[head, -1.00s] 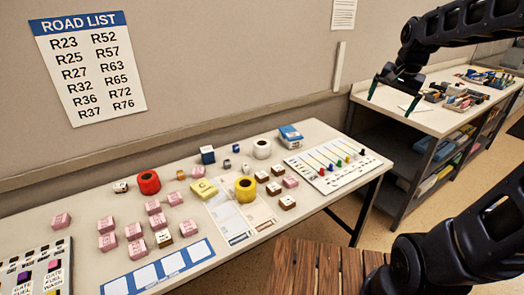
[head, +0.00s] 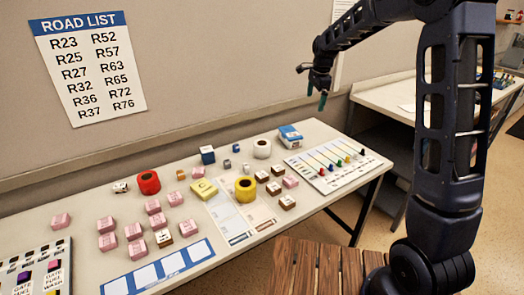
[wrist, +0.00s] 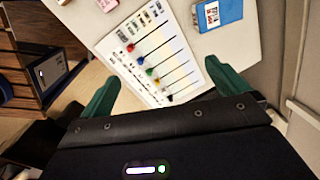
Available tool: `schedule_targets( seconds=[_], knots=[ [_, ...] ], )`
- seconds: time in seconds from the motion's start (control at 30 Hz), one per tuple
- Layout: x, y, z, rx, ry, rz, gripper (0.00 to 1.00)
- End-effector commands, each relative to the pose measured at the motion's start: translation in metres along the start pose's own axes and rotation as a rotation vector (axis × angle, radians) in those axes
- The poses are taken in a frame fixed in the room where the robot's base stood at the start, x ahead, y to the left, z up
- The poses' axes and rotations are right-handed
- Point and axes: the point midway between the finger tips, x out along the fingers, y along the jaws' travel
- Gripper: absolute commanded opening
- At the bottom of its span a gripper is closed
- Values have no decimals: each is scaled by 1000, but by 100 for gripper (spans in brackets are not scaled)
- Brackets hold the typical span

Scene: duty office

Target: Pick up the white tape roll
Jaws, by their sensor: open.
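The white tape roll (head: 262,149) stands on the table toward its back, just left of the blue-and-white box, in the head view. My gripper (head: 316,98) is in the air above the table's back right part, higher than the roll and to its right. Its green fingers are spread apart with nothing between them. In the wrist view my gripper (wrist: 170,95) shows the two green fingers wide apart over the slider board. The white tape roll is not clearly seen in the wrist view.
A blue-and-white box (head: 290,136) stands close right of the roll. The slider board (head: 329,166) with coloured knobs lies at the table's right end. A yellow tape roll (head: 245,189) and a red tape roll (head: 148,182) stand among several pink blocks. The wall is close behind.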

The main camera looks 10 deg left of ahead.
Motion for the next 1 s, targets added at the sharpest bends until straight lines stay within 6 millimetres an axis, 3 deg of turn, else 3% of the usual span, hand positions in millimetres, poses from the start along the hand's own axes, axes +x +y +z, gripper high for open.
schedule_targets(
  seconds=[0.3,0.7,0.83,1.0],
  knots=[
    [88,-65,66,211,6,57,100],
    [206,-113,156,466,42,112,100],
    [231,-118,175,519,53,121,100],
    [245,-120,184,547,58,125,100]
  ],
)
